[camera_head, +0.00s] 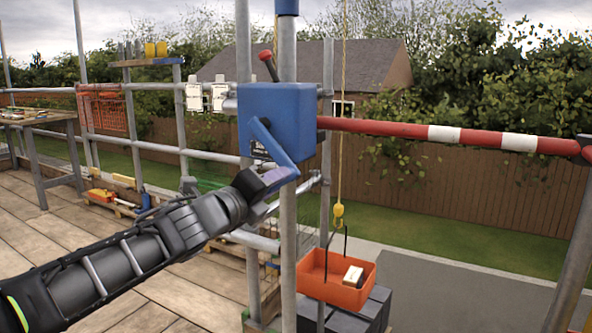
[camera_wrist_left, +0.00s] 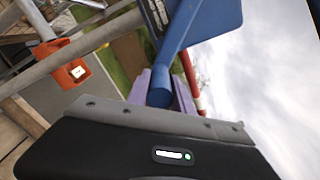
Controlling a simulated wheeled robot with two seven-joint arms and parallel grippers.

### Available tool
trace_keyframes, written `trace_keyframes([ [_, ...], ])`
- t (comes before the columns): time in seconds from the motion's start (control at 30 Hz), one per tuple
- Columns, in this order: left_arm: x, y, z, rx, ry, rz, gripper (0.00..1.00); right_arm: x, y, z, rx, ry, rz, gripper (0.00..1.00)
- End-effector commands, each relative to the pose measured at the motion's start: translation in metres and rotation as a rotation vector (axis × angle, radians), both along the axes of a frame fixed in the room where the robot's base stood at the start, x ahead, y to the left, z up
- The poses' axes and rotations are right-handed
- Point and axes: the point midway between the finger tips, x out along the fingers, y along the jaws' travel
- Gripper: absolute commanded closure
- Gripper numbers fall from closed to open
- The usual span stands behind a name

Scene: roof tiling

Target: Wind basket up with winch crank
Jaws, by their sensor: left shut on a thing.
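The blue winch box (camera_head: 292,112) is fixed to an upright steel pole. Its blue crank (camera_head: 272,138) slants down to the right from the box's front. My left gripper (camera_head: 281,177) is shut at the crank's lower end. In the left wrist view its purple fingers stand on both sides of the blue crank handle (camera_wrist_left: 160,92). The orange basket (camera_head: 336,292) hangs by dark straps below a yellow hook (camera_head: 338,211) on a yellow rope (camera_head: 343,100), with a small pale block inside. It also shows in the left wrist view (camera_wrist_left: 62,78). My right gripper is out of view.
A red and white boom (camera_head: 400,129) runs right from the winch pole. Dark grey blocks (camera_head: 345,318) are stacked below the basket; whether it touches them is unclear. Steel poles and rails edge the plank deck (camera_head: 120,240). A workbench (camera_head: 40,120) stands at far left.

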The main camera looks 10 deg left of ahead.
Motion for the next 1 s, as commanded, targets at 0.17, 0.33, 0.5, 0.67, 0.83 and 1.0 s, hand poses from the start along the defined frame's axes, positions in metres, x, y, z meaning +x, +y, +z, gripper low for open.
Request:
trace_keyframes([
  [0.17,0.008,0.02,-0.022,0.157,-0.054,0.003,1.0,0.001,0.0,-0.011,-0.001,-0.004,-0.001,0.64],
  [0.33,0.014,0.036,-0.03,0.298,-0.111,0.003,1.0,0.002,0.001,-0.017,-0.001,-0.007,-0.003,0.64],
  [0.5,0.02,0.051,-0.035,0.415,-0.156,0.004,1.0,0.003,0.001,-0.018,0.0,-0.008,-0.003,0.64],
  [0.67,0.024,0.061,-0.037,0.422,-0.161,0.004,1.0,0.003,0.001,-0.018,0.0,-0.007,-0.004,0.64],
  [0.83,0.026,0.066,-0.037,0.419,-0.161,0.006,1.0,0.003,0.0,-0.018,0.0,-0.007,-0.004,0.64],
  [1.0,0.026,0.069,-0.036,0.418,-0.161,0.008,1.0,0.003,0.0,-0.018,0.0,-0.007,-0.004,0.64],
])
